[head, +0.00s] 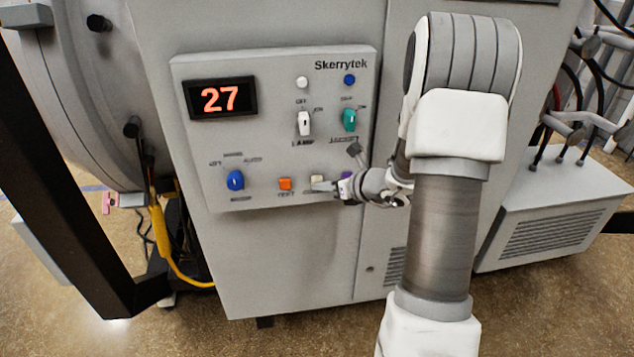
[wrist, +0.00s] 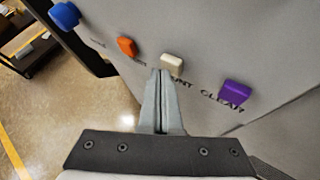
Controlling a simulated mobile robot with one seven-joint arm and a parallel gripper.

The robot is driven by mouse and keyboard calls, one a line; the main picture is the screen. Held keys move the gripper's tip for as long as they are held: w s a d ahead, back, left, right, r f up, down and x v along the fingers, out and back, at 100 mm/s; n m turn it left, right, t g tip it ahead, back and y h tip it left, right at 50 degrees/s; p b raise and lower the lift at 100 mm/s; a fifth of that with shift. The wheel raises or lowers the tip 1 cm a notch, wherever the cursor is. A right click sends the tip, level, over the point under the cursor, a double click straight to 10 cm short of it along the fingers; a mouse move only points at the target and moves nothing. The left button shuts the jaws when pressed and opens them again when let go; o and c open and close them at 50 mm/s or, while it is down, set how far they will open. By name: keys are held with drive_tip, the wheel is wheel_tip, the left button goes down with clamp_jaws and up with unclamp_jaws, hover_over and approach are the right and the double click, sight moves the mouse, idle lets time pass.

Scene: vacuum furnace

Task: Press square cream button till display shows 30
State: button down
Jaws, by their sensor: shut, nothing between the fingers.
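The square cream button (wrist: 172,64) sits on the panel between an orange and a purple button. In the head view the cream button (head: 317,179) is partly covered by my gripper. My gripper (wrist: 161,72) is shut and empty, its fingertips pointing at the cream button's lower left edge. I cannot tell whether they touch it. In the head view my gripper (head: 322,186) reaches in from the right. The red display (head: 220,98) at the panel's upper left shows 27.
The orange button (wrist: 127,47) and purple button (wrist: 236,92) flank the cream one. A blue knob (head: 235,180) is further left. A white switch (head: 304,123) and a green switch (head: 349,120) are above. A yellow hose (head: 160,240) hangs left of the cabinet.

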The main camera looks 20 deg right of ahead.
drive_tip(key=shift+w, duration=0.3)
idle(0.5)
drive_tip(key=shift+s+a+b, duration=0.15)
drive_tip(key=shift+s+b, duration=0.15)
drive_tip(key=shift+s, duration=0.55)
drive_tip(key=s, duration=0.2)
drive_tip(key=s+a+b, duration=0.1)
drive_tip(key=s, duration=0.1)
drive_tip(key=shift+s+a, duration=0.2)
drive_tip(key=shift+s, duration=0.2)
drive_tip(key=shift+a, duration=0.1)
idle(0.4)
